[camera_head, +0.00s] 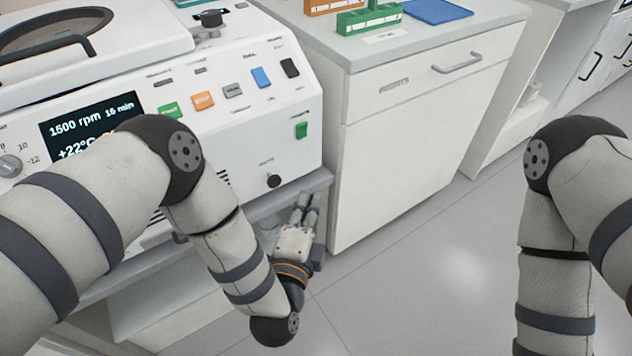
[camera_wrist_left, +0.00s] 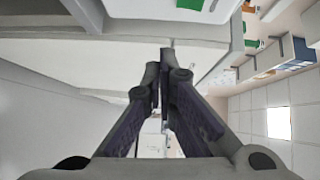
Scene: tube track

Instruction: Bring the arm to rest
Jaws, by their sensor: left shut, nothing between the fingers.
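My left arm (camera_head: 90,215) comes in from the left, in front of the centrifuge, and bends down at the elbow. My left gripper (camera_head: 308,203) is low beside the front right corner of the bench that bears the centrifuge, below its top. Its fingers point away from me towards the gap by the white cabinet. In the left wrist view the left gripper's fingers (camera_wrist_left: 160,75) are together with nothing between them. My right arm (camera_head: 570,200) hangs down at the right edge of the head view; its gripper is out of the picture.
A white drawer cabinet (camera_head: 400,150) stands right of the left gripper. On it are a green rack (camera_head: 370,18), an orange rack (camera_head: 330,5) and a blue mat (camera_head: 437,10). Grey floor (camera_head: 430,290) is clear between my arms.

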